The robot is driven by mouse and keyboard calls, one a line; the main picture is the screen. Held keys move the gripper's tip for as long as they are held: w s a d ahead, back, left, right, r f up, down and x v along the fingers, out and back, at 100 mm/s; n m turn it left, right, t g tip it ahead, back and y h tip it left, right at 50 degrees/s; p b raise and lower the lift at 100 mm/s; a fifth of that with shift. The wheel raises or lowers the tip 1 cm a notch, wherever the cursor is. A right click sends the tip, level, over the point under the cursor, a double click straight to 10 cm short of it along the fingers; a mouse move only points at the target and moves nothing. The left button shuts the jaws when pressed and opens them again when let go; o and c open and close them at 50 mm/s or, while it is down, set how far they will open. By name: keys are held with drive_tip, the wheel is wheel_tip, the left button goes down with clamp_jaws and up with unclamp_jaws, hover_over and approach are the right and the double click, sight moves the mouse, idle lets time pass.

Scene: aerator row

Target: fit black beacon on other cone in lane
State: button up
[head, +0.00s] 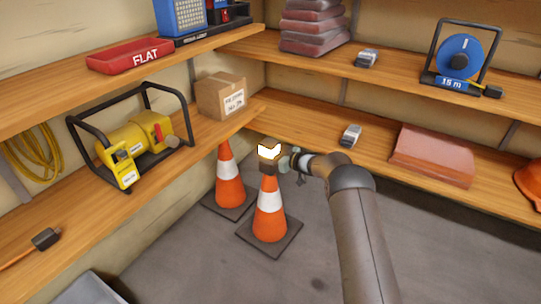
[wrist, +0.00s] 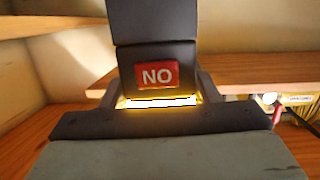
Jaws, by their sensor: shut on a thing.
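Two orange-and-white cones stand on the floor in the shelf corner. The nearer cone (head: 270,222) is upright on its dark base; the farther cone (head: 229,192) stands behind it to the left, its tip close to the shelf edge. A black beacon (head: 268,167) with a bright glowing lens is at the nearer cone's top. I cannot tell whether it is seated or just above. My gripper (head: 288,161) is shut on it from the right. In the wrist view the black housing (wrist: 155,30) with a red NO label fills the middle, between the fingers (wrist: 158,92).
Wooden shelves run along the left and back, their edges close to the cones. A cardboard box (head: 221,96) and a yellow machine (head: 133,140) sit on the left shelf. A grey clip-like item (head: 350,135) lies on the back shelf. Floor in front of the cones is clear.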

drive_tip(key=shift+a, duration=0.1)
drive_tip(key=o, duration=1.5)
drive_tip(key=shift+c, duration=0.2)
drive_tip(key=shift+f, duration=0.1)
